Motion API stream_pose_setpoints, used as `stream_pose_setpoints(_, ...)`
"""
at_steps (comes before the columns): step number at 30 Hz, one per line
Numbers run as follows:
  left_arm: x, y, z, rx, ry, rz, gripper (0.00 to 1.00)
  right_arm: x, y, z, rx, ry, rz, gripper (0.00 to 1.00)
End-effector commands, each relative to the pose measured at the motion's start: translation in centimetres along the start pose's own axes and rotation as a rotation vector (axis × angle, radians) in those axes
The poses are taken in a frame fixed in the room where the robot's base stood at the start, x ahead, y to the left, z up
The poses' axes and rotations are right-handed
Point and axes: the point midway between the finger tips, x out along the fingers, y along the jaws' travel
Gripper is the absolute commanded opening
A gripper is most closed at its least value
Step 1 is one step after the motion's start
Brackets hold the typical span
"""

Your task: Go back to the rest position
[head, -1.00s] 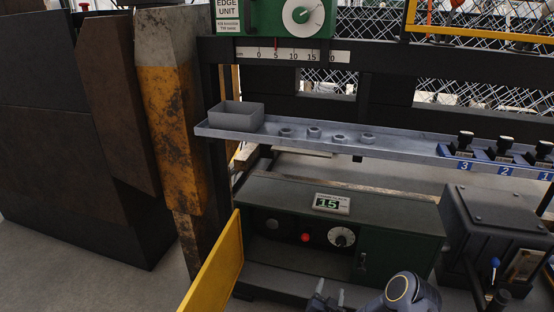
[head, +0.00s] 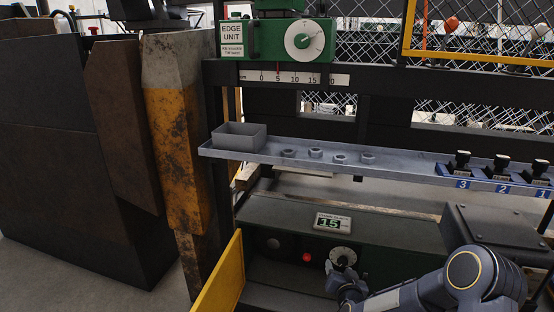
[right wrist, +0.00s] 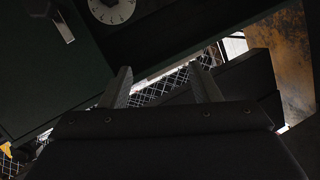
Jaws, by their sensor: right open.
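My right gripper (head: 342,266) is in the lower middle of the head view, in front of the dial (head: 343,256) on the dark green cabinet (head: 390,235). In the right wrist view its two fingers (right wrist: 163,86) stand apart with nothing between them. The right arm comes in from the lower right. The cabinet's dial also shows at the top of the wrist view (right wrist: 112,8). I cannot tell from these views whether the gripper touches the cabinet. My left gripper is not in view.
A grey shelf (head: 400,165) above the cabinet bears a grey box (head: 240,141), several small rings and blue numbered clamps (head: 505,181). A yellow panel (head: 220,280) stands at the cabinet's left front. A dark box-shaped unit (head: 495,228) is at the right. A rusty yellow post (head: 175,150) stands left.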

Motion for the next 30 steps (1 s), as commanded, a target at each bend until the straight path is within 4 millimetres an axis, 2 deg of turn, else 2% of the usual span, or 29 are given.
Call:
stream_pose_setpoints(1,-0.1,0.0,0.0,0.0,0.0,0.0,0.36,-1.2,-0.6,-2.8,-0.013,-0.025,-0.022,0.56)
stream_pose_setpoints(3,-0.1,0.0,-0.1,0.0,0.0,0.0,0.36,-3.3,-1.2,-5.3,-0.03,-0.087,-0.046,0.56)
stream_pose_setpoints(5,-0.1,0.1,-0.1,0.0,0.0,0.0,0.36,-5.4,-1.6,-7.1,-0.043,-0.141,-0.061,0.56)
stream_pose_setpoints(8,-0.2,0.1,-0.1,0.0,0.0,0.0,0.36,-9.6,-2.0,-9.5,-0.062,-0.232,-0.077,0.56)
stream_pose_setpoints(12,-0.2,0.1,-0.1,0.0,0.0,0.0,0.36,-16.4,-2.0,-11.5,-0.077,-0.358,-0.082,0.56)
stream_pose_setpoints(16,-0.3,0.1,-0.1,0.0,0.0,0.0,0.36,-23.5,-1.6,-11.9,-0.08,-0.476,-0.077,0.56)
stream_pose_setpoints(18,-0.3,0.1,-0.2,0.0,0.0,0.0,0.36,-27.3,-1.3,-11.5,-0.077,-0.539,-0.072,0.56)
stream_pose_setpoints(21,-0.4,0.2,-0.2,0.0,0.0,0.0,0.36,-31.9,-0.9,-10.5,-0.069,-0.615,-0.066,0.56)
stream_pose_setpoints(24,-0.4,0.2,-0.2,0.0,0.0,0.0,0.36,-35.5,-0.6,-9.4,-0.06,-0.677,-0.062,0.56)
stream_pose_setpoints(30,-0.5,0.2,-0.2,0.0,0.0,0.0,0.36,-41.1,-0.1,-7.0,-0.043,-0.772,-0.058,0.56)
